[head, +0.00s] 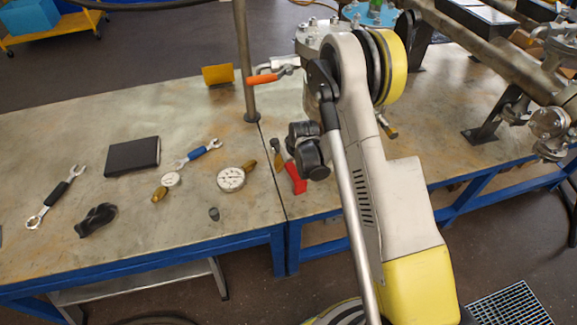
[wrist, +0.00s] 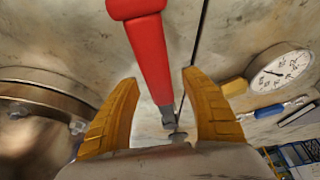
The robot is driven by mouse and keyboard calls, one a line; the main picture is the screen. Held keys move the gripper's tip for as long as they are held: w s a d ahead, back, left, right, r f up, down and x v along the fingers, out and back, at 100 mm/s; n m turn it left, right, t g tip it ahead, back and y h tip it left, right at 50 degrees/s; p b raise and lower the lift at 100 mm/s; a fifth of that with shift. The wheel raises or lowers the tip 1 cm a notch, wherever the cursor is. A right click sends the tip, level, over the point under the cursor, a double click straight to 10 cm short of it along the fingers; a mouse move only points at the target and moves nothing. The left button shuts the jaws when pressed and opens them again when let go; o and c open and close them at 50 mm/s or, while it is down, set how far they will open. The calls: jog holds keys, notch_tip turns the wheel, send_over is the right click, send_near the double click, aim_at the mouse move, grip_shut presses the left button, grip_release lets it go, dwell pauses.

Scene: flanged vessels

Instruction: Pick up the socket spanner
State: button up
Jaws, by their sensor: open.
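The red-handled tool that I take for the socket spanner (wrist: 152,55) lies on the bench, its red handle toward the top of the wrist view and its metal shaft running down between the fingers. In the head view its red handle (head: 297,181) shows just left of my arm, near the bench's front edge. My gripper (wrist: 160,80) is open, with one yellow finger on each side of the tool and gaps on both sides. The far end of the shaft is partly hidden by the gripper body.
A dial gauge (head: 231,179) lies left of the tool, with a blue-handled spanner (head: 198,153), a black box (head: 132,156) and a black-handled spanner (head: 56,197) farther left. A post (head: 245,65) stands behind. Flanged pipework (head: 483,45) is at the right.

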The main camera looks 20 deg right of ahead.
jog(key=shift+f, duration=0.1)
grip_shut()
dwell(0.4)
